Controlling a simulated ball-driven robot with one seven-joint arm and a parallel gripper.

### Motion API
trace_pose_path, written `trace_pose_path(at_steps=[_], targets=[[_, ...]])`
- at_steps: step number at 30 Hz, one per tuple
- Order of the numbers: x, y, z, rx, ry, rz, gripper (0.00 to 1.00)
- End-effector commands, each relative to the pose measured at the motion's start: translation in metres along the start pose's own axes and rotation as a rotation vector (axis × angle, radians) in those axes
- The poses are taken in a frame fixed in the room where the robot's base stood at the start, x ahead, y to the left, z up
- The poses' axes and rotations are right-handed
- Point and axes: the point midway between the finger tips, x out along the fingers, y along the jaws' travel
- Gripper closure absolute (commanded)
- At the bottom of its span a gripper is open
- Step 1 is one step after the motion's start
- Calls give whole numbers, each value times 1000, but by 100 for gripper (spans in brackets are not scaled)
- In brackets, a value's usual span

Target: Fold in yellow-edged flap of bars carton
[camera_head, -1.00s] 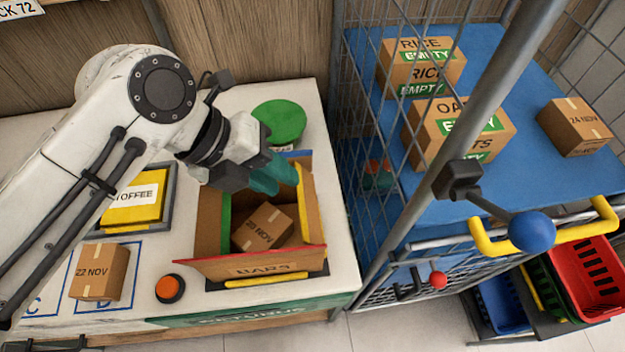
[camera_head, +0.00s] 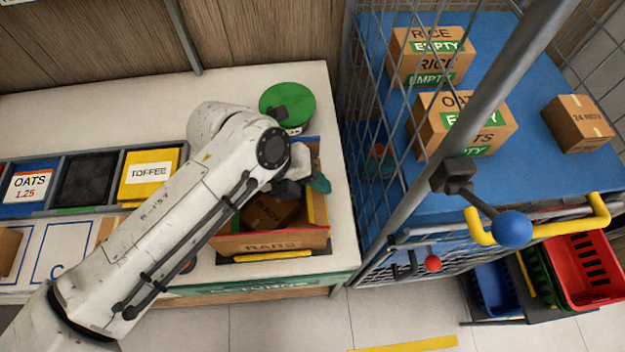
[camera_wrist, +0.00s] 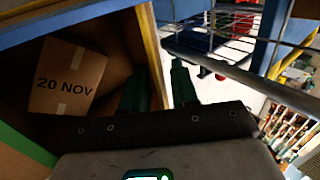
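The bars carton (camera_head: 270,246) stands open on the counter, its red-edged side facing front. Its yellow-edged flap (camera_head: 317,207) is upright at the right side. In the wrist view the yellow edge (camera_wrist: 151,45) runs between my two dark green fingers. My gripper (camera_head: 309,184) is over the carton's right side, fingers apart; it also shows in the wrist view (camera_wrist: 157,78). One finger is on the inner side and one on the outer side. I cannot tell whether either touches the flap. A small 20 NOV box (camera_wrist: 68,77) lies inside the carton.
A green round disc (camera_head: 288,100) is behind the carton. The wire cage (camera_head: 390,150) stands close on the right, with a blue-knobbed lever (camera_head: 514,229). Toffee (camera_head: 150,174) and oats (camera_head: 30,185) bins line the left. My arm covers part of the counter.

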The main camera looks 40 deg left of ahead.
Motion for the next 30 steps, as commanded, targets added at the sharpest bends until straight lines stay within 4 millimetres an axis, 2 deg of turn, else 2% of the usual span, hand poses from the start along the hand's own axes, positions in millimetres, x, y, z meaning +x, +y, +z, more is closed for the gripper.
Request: trace_pose_path(at_steps=[8, 17, 30], targets=[[1, 0, 0, 0, 0, 0, 71], [1, 0, 0, 0, 0, 1, 100], [5, 6, 0, -3, 2, -49, 100]])
